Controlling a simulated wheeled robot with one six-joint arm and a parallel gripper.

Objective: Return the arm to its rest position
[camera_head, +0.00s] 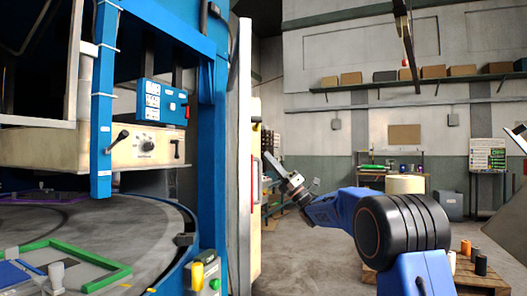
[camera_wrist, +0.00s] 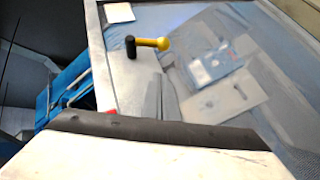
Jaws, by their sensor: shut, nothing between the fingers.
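My arm (camera_head: 350,212), blue with a black joint, reaches up and left from the lower right in the head view. My gripper (camera_head: 268,160) is at its far end, small in the picture. It is shut and empty, just right of the edge of a tall pale upright panel (camera_head: 246,150). I cannot tell the gap between the gripper and the panel. The wrist view shows no clear fingers. It faces a grey panel with a glassy, reflecting surface (camera_wrist: 215,75) and a black and yellow handle-like part (camera_wrist: 148,44).
A blue-framed machine (camera_head: 207,150) with a round grey table (camera_head: 120,235) stands at the left. A green frame (camera_head: 106,279) lies on that table. Black and orange spools (camera_head: 480,265) stand at the lower right. Open floor (camera_head: 305,250) lies between machine and arm.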

